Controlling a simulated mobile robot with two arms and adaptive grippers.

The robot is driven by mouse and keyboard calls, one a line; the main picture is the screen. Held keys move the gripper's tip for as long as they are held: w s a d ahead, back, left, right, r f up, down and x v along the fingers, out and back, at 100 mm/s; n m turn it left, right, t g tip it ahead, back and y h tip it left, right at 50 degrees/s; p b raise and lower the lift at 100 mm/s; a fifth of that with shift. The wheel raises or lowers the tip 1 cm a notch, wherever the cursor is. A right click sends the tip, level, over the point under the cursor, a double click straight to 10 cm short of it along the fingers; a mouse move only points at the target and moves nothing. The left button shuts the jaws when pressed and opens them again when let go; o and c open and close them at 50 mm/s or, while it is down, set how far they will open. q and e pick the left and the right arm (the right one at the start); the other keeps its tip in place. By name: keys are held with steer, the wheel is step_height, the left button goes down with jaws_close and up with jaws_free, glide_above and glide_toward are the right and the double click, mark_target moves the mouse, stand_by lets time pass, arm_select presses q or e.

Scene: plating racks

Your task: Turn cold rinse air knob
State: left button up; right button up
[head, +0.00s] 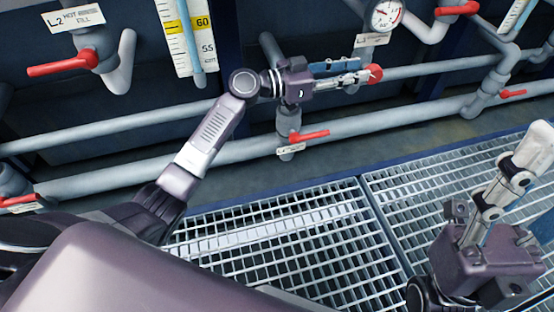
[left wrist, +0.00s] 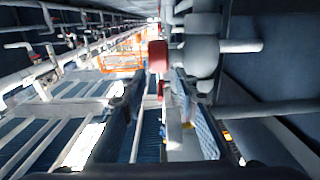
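A red knob (head: 375,73) shows just beyond the fingertips of my left gripper (head: 360,75), below a round gauge. In the left wrist view the red knob (left wrist: 157,57) lies ahead, roughly between two spread fingers, beside a grey pipe fitting (left wrist: 201,48). The left gripper is open, and I see nothing held. I cannot tell whether a fingertip touches the knob. No label that I can read names the knob as cold rinse air. My right gripper (head: 515,175) is at the lower right, over the grating and far from the knob; its finger opening is unclear.
Grey pipes (head: 130,130) run across the wall. Other red valve handles sit at the left (head: 62,65), below my left gripper (head: 310,135) and at top right (head: 458,8). A pressure gauge (head: 387,14) is above the knob. Metal grating (head: 290,240) covers the floor.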

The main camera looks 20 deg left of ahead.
arm_select(q)
steer(key=s+a+f+n+t+y+p, duration=0.2)
steer(key=a+f+n+t+y+p, duration=0.15)
steer(key=a+n+y+p, duration=0.6)
steer(key=s+r+t+y+p, duration=0.25)
steer(key=s+p, duration=0.55)
steer(key=p, duration=0.7)
steer(key=s+f+g+p, duration=0.2)
steer(key=s+f+p, duration=0.2)
steer(key=s+p, duration=0.2)
steer(key=s+f+m+g+p, duration=0.1)
steer(key=s+f+g+p, duration=0.1)
steer(key=s+f+p, duration=0.3)
steer(key=s+p, duration=0.1)
steer(key=s, duration=0.2)
steer(key=shift+a+g, duration=0.2)
steer(key=shift+g, duration=0.2)
steer(key=shift+r+m, duration=0.1)
steer(key=shift+m, duration=0.15)
